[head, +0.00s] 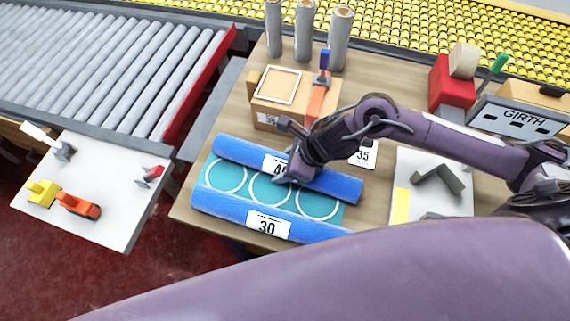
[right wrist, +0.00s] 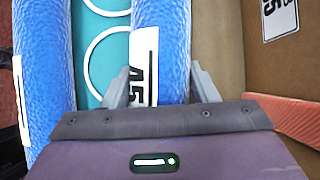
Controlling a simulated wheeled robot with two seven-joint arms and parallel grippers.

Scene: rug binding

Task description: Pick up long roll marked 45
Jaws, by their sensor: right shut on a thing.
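The long blue roll marked 45 (head: 236,152) lies along the far side of a teal mat (head: 330,213) with white rings. Its label is partly hidden by my gripper in the head view and reads 45 in the right wrist view (right wrist: 160,25). My right gripper (head: 291,178) is shut on this roll near its middle, with one finger on each side of it in the right wrist view (right wrist: 160,88). A second blue roll marked 30 (head: 215,203) lies along the near side of the mat. My left gripper is not in view.
A cardboard box (head: 262,111) stands just behind the rolls, with a label marked 35 (head: 362,153) to its right. Upright grey tubes (head: 303,35) stand at the back. A white board with grey parts (head: 430,165) and a GIRTH sign (head: 525,117) are at right.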

